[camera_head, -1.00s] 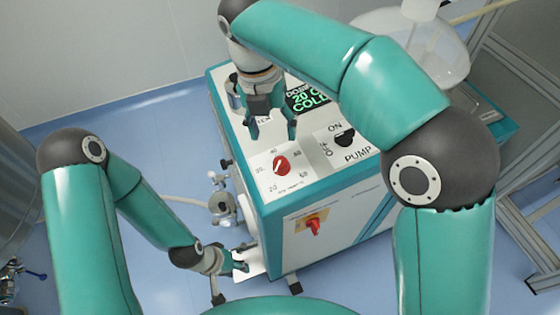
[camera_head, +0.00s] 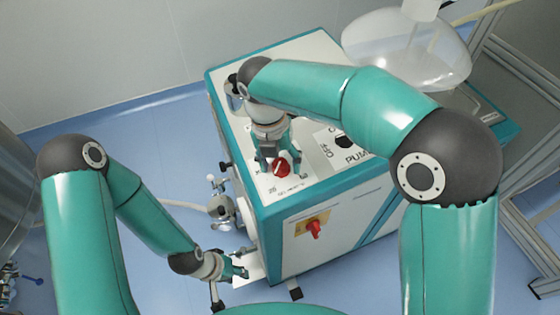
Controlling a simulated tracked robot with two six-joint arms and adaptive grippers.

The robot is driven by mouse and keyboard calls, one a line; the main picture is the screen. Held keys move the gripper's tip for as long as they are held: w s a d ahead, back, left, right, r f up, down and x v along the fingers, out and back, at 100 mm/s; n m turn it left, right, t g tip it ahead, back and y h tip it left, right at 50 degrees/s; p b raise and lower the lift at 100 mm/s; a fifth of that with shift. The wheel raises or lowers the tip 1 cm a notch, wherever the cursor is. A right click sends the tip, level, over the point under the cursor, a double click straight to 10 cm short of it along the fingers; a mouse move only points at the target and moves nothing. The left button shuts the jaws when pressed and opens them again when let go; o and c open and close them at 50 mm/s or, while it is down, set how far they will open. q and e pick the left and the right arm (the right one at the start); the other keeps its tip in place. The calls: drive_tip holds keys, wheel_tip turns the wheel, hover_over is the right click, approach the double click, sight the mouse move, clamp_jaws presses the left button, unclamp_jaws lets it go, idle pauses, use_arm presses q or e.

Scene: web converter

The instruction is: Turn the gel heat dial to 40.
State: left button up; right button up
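The gel heat dial (camera_head: 282,169) is a red round knob with a white pointer line on the white top panel of the machine. Most of its printed scale is now covered by my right gripper. My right gripper (camera_head: 274,172) points down at the dial, its fingers around or just behind the knob; I cannot tell whether they touch it. The fingers look apart, but their gap is partly hidden. My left gripper (camera_head: 240,268) is low at the machine's left side, small in view, and its fingers are hard to make out.
The pump switch (camera_head: 344,141) is a black knob right of the dial, partly behind my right arm. A red and yellow switch (camera_head: 314,228) is on the machine's front face. A clear dome vessel (camera_head: 408,50) stands behind. Blue floor (camera_head: 110,125) is open at left.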

drive_tip(key=c, duration=1)
drive_tip(key=shift+c, duration=0.2)
drive_tip(key=shift+r, duration=0.1)
